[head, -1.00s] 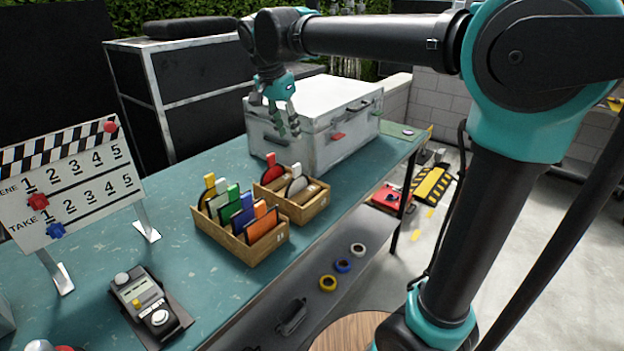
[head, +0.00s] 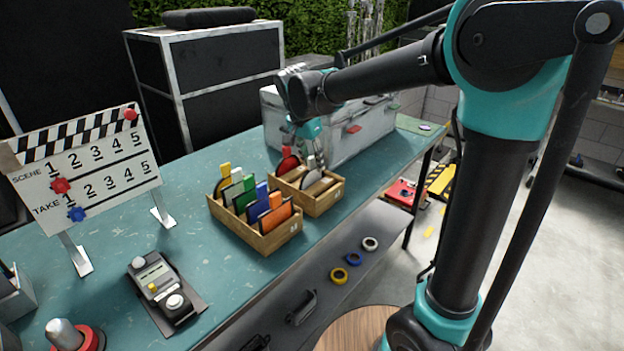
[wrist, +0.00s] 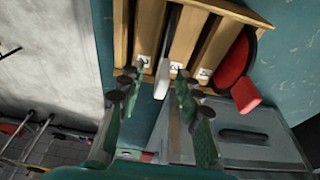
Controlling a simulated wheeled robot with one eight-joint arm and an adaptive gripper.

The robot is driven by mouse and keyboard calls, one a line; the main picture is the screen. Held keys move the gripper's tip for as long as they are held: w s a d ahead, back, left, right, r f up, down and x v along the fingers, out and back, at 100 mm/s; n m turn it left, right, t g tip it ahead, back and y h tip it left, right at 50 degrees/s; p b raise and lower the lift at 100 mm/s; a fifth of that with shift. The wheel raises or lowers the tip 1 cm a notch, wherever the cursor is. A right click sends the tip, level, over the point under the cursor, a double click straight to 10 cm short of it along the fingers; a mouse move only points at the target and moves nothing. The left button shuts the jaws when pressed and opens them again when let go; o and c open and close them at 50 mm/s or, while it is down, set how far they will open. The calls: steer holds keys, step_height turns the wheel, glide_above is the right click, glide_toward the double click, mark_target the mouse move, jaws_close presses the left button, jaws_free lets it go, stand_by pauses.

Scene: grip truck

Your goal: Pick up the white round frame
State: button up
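The white round frame (head: 311,179) stands in the smaller wooden box (head: 322,204) on the table, in a slot beside the red round frame (head: 289,164). My gripper (wrist: 157,92) is open, one finger on each side of the tab, with visible gaps to both. In the head view my gripper (head: 307,150) hangs low over the box and partly hides the frame's top.
A larger wooden box (head: 266,243) with several coloured frames stands just left. The red frame's handle (wrist: 246,95) is close to my right finger in the wrist view. A grey case (head: 366,137) stands behind. A clapperboard (head: 88,172) and control box (head: 163,287) are at left.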

mark_target(314, 166)
steer(key=shift+x, duration=1.75)
steer(key=shift+a, duration=0.1)
jaws_close()
